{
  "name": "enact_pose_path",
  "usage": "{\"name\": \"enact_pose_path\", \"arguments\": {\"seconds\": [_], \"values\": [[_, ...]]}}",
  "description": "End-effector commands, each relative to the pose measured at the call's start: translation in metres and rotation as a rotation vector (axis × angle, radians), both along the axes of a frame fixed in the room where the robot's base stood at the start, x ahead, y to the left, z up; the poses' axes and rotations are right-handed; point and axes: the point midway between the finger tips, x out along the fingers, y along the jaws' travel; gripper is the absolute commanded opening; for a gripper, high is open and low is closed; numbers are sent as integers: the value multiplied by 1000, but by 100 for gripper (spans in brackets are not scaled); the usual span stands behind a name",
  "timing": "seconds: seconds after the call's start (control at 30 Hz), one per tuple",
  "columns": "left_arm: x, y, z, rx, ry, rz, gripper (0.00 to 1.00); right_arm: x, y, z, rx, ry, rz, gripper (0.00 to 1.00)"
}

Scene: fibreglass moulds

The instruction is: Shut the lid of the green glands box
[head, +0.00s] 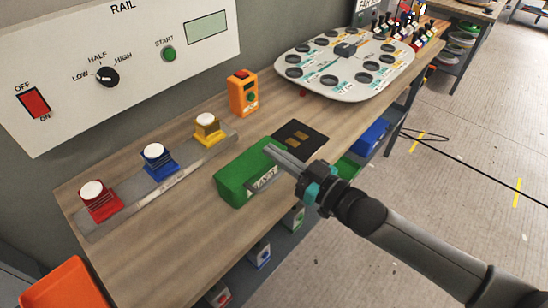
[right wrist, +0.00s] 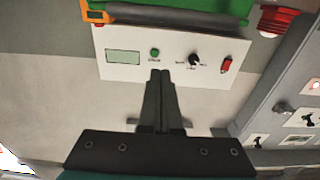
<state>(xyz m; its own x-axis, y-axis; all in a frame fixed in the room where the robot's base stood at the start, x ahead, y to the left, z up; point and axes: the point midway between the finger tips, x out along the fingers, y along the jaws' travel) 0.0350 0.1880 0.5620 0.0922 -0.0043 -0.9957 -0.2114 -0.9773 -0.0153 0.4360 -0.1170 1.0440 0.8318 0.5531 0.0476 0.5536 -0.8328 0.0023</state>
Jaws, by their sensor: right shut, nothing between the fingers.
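The green glands box (head: 237,182) stands on the wooden bench, its pale label partly showing on the side towards my right arm. Its green top looks lowered, but my gripper covers part of the edge, so I cannot tell if the lid is fully shut. My right gripper (head: 268,150) is shut and empty, its fingers across the box's right upper edge; I cannot tell whether they touch it. In the right wrist view the shut fingertips (right wrist: 160,74) point towards the wall panel, and a green surface (right wrist: 190,8) fills the top edge. My left gripper is not in view.
A dark mat (head: 308,136) lies just behind the box. Red, blue and yellow button blocks (head: 158,162) stand on a rail to the left. An orange button box (head: 243,92) and a white round-cornered board (head: 345,62) stand farther back. Bare bench lies left of the box.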

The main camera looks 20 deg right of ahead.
Motion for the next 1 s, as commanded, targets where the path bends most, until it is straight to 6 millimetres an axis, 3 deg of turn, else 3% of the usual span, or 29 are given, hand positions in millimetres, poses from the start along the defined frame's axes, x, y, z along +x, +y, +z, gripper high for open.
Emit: {"name": "enact_pose_path", "arguments": {"seconds": [0.03,0.3,0.6,1.0], "values": [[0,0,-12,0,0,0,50,0,-1,-10,28,-38,-4,0],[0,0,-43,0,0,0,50,-6,-4,-23,30,-47,1,0],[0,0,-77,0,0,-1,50,-10,-8,-45,133,-196,-2,0],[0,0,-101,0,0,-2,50,-13,-9,-62,176,-266,1,0]]}}
